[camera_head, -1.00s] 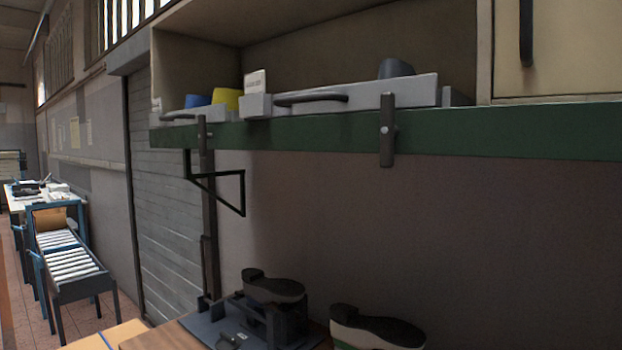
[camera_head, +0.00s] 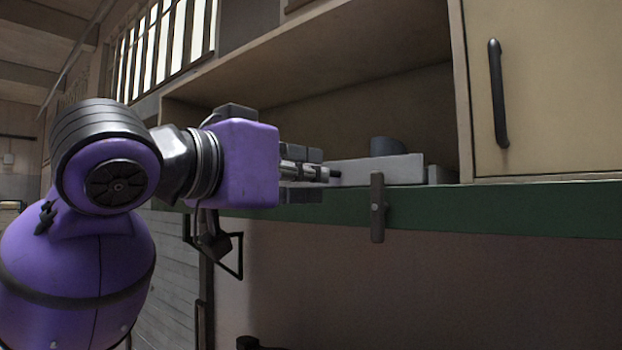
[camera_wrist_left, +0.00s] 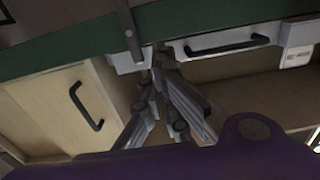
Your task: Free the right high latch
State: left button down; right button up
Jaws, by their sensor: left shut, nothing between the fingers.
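The right high latch (camera_head: 377,207) is a dark grey upright bar pivoted on the green shelf edge (camera_head: 480,207). Its upper end stands in front of the light grey tray (camera_head: 405,168). My left gripper (camera_head: 332,174) is shut and empty, left of the latch near its top and apart from it in the picture. In the left wrist view, which looks upside down, the latch (camera_wrist_left: 131,32) crosses the green edge beside my fingertips (camera_wrist_left: 160,58); contact cannot be told. The tray's dark handle (camera_wrist_left: 222,45) shows there too. My left arm hides the shelf's left part. My right gripper is not in view.
A cupboard door with a dark handle (camera_head: 498,93) closes the shelf's right side. A dark grey cup-like object (camera_head: 388,146) shows above the tray. A black triangular bracket (camera_head: 228,262) hangs below the shelf. Room in front of the wall below the latch looks clear.

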aim_at(365, 180)
pick_arm(q)
jog(key=shift+x, duration=5)
jog(key=shift+s+d, duration=0.1)
jog(key=shift+s+d, duration=0.35)
jog(key=shift+d, duration=0.1)
jog(key=shift+d, duration=0.1)
jog(key=shift+s+d, duration=0.4)
jog(key=shift+d, duration=0.2)
